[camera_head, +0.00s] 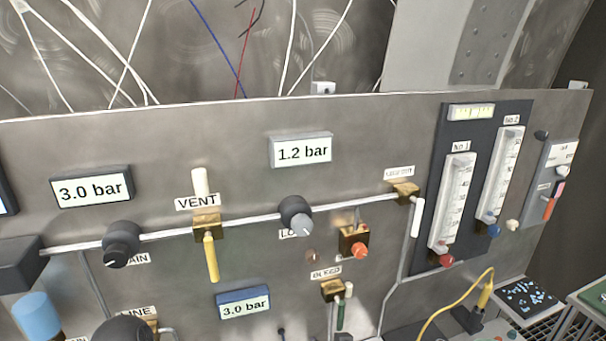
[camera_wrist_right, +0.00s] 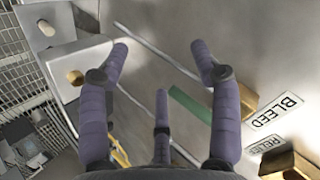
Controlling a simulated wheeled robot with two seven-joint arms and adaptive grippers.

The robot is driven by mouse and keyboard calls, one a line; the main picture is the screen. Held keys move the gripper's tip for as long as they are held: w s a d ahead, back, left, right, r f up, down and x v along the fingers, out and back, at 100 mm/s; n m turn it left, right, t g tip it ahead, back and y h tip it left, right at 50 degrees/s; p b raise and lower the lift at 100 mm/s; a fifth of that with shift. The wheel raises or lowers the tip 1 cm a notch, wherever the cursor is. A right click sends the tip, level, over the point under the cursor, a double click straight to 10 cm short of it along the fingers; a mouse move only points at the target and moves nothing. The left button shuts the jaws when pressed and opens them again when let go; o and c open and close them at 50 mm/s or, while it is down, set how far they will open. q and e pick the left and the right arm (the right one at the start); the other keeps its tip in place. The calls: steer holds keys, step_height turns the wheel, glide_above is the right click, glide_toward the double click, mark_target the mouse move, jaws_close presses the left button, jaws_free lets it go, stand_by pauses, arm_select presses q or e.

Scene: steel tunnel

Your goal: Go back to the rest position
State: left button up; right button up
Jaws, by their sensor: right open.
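My right gripper (camera_wrist_right: 161,62) shows in the right wrist view, its purple fingers spread apart with nothing between them. A green valve handle (camera_wrist_right: 188,104) is seen behind the right-hand finger, by the BLEED label (camera_wrist_right: 274,110); I cannot tell how far apart they are. In the head view, neither gripper shows. There the BLEED valve (camera_head: 333,290), with its green handle hanging down, sits low on the steel panel (camera_head: 150,140).
The panel carries the VENT valve (camera_head: 207,222) with a yellow handle, dark knobs (camera_head: 122,243), an orange-tipped brass fitting (camera_head: 355,243), and two flow tubes (camera_head: 453,205). A yellow cable (camera_head: 440,308) loops at lower right, near a tray of small blue pieces (camera_head: 527,296).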

steer(key=s+d+f+n+g, duration=0.1)
steer(key=s+f+g, duration=0.1)
steer(key=f, duration=0.5)
steer(key=s+d+f+g, duration=0.1)
steer(key=s+d+f, duration=0.1)
steer(key=f, duration=0.4)
steer(key=s+f+n+g+y, duration=0.1)
steer(key=s+f+g, duration=0.5)
steer(key=s+f, duration=1.1)
steer(key=shift+s+d+f+n+g, duration=0.25)
steer(key=shift+s+f+n+g, duration=0.1)
steer(key=shift+f+n, duration=0.1)
stand_by(0.6)
